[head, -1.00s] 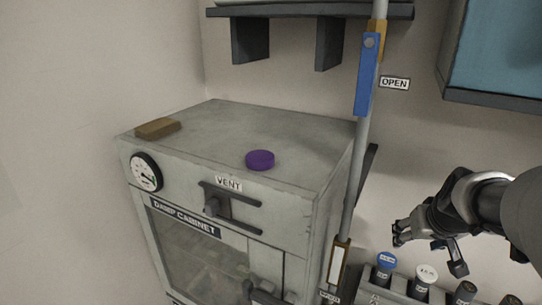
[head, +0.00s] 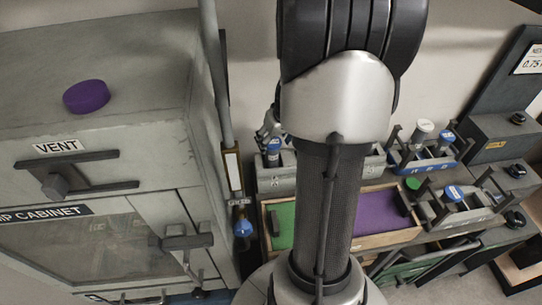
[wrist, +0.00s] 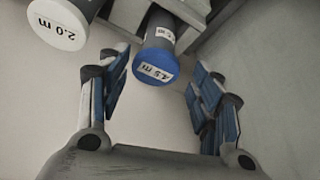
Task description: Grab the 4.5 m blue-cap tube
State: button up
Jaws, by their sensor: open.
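The 4.5 m blue-cap tube (wrist: 157,62) shows in the wrist view, its label readable on the cap, between the two fingers of my gripper (wrist: 161,78). The fingers are open, with a gap visible on each side of the cap. In the head view the blue-cap tube (head: 273,152) stands in a grey rack (head: 277,181) beside the cabinet, with my gripper (head: 269,128) right at its top. My arm hides much of the gripper and the rack there. A white-cap tube marked 2.0 m (wrist: 58,30) is to the left in the wrist view.
The damp cabinet (head: 130,140) with a purple disc (head: 87,96) on top stands left, a vertical pole (head: 213,75) at its edge. A tray with green and purple sections (head: 376,213) lies in front of the rack. Another rack with tubes (head: 424,155) is further right.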

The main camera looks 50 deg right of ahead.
aim_at(272, 144)
jog(key=b+x, duration=0.1)
jog(key=x, duration=0.2)
jog(key=shift+w+f, duration=0.2)
jog(key=shift+f, duration=0.1)
jog(key=shift+d+b+x, duration=0.2)
jog(key=shift+b+x, duration=0.8)
jog(key=shift+x, duration=1.7)
jog(key=shift+s, duration=0.15)
jog(key=c, duration=1.3)
